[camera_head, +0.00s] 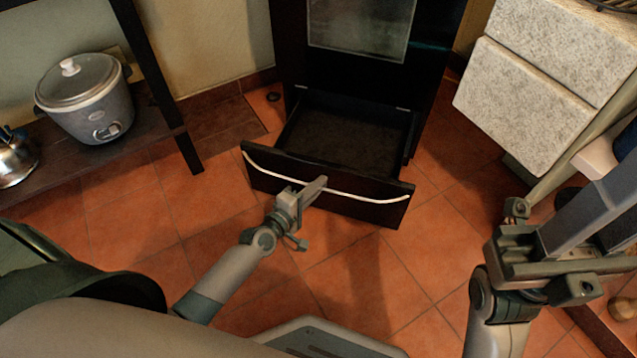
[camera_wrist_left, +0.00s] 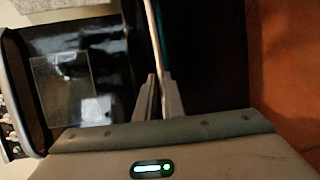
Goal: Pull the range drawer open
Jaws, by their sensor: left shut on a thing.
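The range (camera_head: 360,60) is a dark cabinet with a glass window, at the top middle of the head view. Its lower drawer (camera_head: 328,205) stands pulled out, showing an empty-looking dark inside. A long pale curved handle (camera_head: 360,197) runs along the drawer front. My left gripper (camera_head: 316,186) is at the handle's middle and shut on it. In the left wrist view, the handle (camera_wrist_left: 153,35) passes between the two fingers (camera_wrist_left: 160,95). My right gripper (camera_head: 550,260) is at the right, away from the drawer; its finger gap is unclear.
A rice cooker (camera_head: 88,100) and a metal kettle (camera_head: 16,158) stand on a dark shelf (camera_head: 150,125) at the left. A speckled pale drawer unit (camera_head: 520,100) stands at the right. Tiled floor (camera_head: 350,280) lies open in front of the drawer.

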